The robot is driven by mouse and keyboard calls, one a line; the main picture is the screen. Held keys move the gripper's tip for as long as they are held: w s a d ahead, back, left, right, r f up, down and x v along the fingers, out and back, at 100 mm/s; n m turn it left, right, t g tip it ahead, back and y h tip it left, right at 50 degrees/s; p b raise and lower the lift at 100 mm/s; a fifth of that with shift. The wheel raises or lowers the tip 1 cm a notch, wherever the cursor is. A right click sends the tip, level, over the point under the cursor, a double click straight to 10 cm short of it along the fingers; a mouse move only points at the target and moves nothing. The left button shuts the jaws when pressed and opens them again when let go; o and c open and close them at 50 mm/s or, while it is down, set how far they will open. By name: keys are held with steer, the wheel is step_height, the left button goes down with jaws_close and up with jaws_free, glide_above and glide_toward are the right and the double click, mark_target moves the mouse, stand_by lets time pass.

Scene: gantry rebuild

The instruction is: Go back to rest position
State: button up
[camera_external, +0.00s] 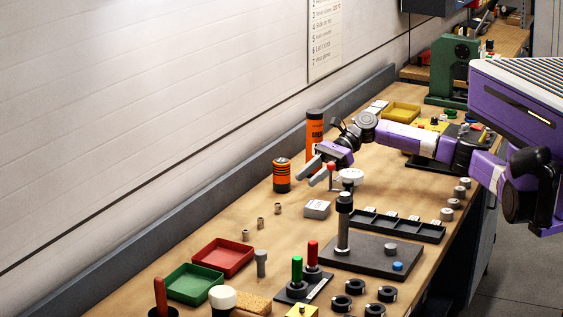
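My gripper (311,174) is at the end of my purple and black arm, which reaches left over the wooden workbench (215,235). Its two grey fingers point down and left and look spread apart. I see nothing held between them. It hangs above the bench, near the orange and black canister (282,175) at its left and above the pale grey block (317,209). A red-topped piece (331,171) shows just right of the fingers. Whether the fingers touch anything cannot be told from this view.
A tall orange bottle (315,130) stands behind my gripper. A dark base with a post (343,225) and a black slotted tray (420,230) lie in front. Red (247,257) and green (172,285) trays sit left. A green press (452,65) stands at the far end.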

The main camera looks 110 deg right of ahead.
steer(key=shift+s+d+r, duration=0.2)
steer(key=shift+s, duration=0.25)
stand_by(0.3)
